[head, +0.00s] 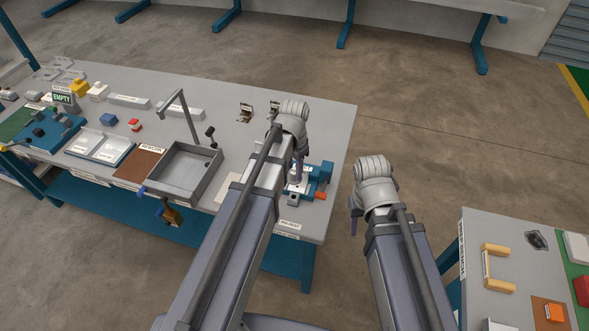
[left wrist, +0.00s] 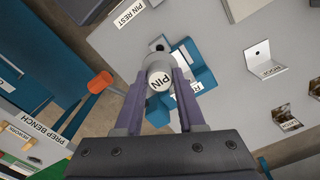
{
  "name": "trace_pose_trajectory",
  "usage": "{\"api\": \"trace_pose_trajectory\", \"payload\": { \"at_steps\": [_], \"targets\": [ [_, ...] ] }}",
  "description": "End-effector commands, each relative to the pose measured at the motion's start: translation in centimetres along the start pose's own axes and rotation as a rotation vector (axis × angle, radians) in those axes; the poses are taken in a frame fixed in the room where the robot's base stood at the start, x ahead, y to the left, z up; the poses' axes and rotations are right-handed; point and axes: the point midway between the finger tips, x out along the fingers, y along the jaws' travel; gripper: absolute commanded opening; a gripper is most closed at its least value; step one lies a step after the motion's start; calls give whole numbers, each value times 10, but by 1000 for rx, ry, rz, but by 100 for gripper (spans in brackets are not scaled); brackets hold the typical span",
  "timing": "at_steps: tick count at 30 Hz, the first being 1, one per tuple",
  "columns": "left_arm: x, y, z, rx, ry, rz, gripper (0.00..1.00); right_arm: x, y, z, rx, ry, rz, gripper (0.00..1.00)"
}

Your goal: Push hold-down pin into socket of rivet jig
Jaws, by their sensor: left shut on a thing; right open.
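My left gripper (head: 297,172) is over the blue rivet jig (head: 324,172) near the table's right end. In the left wrist view the gripper (left wrist: 158,84) is shut on the hold-down pin, whose pale round end marked PIN (left wrist: 159,80) faces the camera. The jig (left wrist: 203,78) lies behind the pin, its label partly covered. A grey block with a dark hole (left wrist: 158,44) shows just past the pin. The pin's lower end is hidden, so I cannot tell whether it touches the socket. My right gripper (head: 354,215) is open and empty, off the table's right edge.
An orange knob (head: 320,195) sticks out at the jig's front; it also shows in the left wrist view (left wrist: 100,82). A PIN REST label (head: 289,225) is near the front edge. A grey tray (head: 205,172) stands to the left. Metal brackets (head: 245,112) stand behind.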

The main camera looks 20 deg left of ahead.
Motion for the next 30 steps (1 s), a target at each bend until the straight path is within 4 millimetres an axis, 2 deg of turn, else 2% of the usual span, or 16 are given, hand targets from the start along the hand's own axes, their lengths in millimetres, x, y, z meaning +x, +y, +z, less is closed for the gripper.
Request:
{"api": "trace_pose_trajectory", "payload": {
  "at_steps": [14,30],
  "targets": [
    [9,0,0,0,0,0,0,9,-1,0,0,0,0,50],
    [53,0,0,0,0,0,0,53,-5,-3,0,0,0,50]
  ]
}}
